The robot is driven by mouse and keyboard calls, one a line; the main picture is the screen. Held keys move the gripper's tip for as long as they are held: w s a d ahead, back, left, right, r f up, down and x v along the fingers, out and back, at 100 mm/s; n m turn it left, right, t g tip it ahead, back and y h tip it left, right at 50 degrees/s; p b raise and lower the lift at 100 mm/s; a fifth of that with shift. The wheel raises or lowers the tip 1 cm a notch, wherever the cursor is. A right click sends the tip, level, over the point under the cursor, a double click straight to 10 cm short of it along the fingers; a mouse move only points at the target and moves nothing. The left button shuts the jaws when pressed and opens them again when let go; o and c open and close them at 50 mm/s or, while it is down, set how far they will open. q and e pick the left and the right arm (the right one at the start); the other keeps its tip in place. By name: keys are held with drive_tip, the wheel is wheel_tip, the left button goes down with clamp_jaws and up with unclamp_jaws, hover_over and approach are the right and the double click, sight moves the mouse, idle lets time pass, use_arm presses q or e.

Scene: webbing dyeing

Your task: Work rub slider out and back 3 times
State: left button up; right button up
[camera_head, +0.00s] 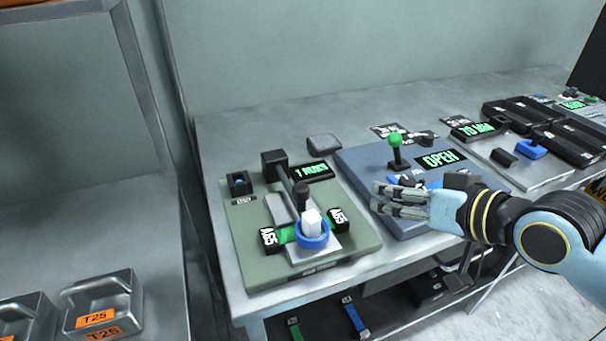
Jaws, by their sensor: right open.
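The rub device is a grey-green panel (245,262) at the left end of the table. On it, a black knob (301,190) stands on a slider, just behind a white block (311,221) in a blue ring (312,240). A green strip (286,236) runs under the ring between two black blocks marked A65. A small green display (312,170) on the panel seems to show a rub count; its digit is hard to read. My right gripper (382,199) is over the blue panel, right of the rub device, open and apart from the knob. My left gripper is out of view.
A blue panel (357,162) holds a green-topped lever (396,149) and a display reading OPEN (440,159). Another panel with a blue handle (531,148) stands farther right. Grey weights marked T25 (103,300) sit on the left shelf. The space above the rub device is clear.

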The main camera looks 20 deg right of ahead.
sight(302, 187)
drive_tip(key=w+d+r+n+t+h+p, duration=0.1)
drive_tip(key=w+d+r+n+t, duration=0.3)
drive_tip(key=r+n, duration=0.4)
drive_tip(key=a+r+n+t+y+p, duration=0.2)
drive_tip(key=a+r+n+y, duration=0.4)
drive_tip(key=n, duration=1.3)
drive_tip(key=s+a+f+n+g+y+p, duration=0.15)
drive_tip(key=f+n+g, duration=0.3)
drive_tip(key=n, duration=0.55)
drive_tip(key=s+a+f+n+g+y+b, duration=0.1)
drive_tip(key=s+a+f+n+g, duration=0.3)
drive_tip(key=n, duration=0.5)
drive_tip(key=shift+h, duration=0.25)
drive_tip(key=x, duration=0.3)
drive_tip(key=p+x, duration=0.1)
drive_tip(key=x, duration=0.3)
drive_tip(key=d+p+x, duration=0.1)
drive_tip(key=x, duration=0.3)
drive_tip(key=shift+w+a+f, duration=0.1)
drive_tip(key=shift+w+f, duration=0.25)
drive_tip(key=shift+w, duration=0.1)
clamp_jaws()
